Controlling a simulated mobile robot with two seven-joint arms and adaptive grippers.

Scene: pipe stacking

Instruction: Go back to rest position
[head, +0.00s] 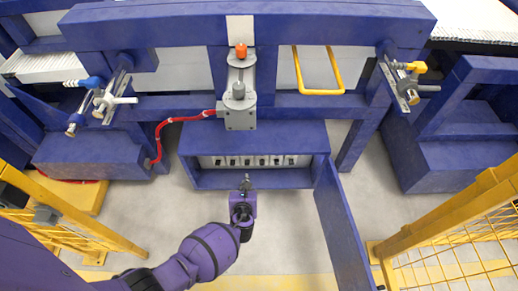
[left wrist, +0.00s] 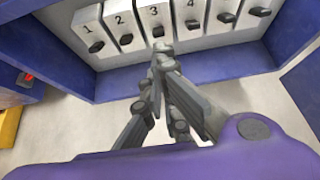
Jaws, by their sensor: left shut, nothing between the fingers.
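My left gripper (head: 245,183) is on the end of my purple arm, in front of the open blue cabinet (head: 254,137). In the left wrist view, its grey fingers (left wrist: 158,58) come together at the tips with nothing between them. The fingertips appear just in front of the numbered white switch panel (left wrist: 140,22), near switches 3 and 4. I cannot tell whether they touch it. The black switch knobs there sit at differing heights. My right gripper is not in view.
The blue cabinet door (head: 343,225) stands open at the right. Yellow mesh fences (head: 450,235) flank the floor. A yellow handle (head: 319,90), a box with an orange knob (head: 240,90) and a red cable (head: 170,124) are on the blue frame above. Grey floor is clear beside the arm.

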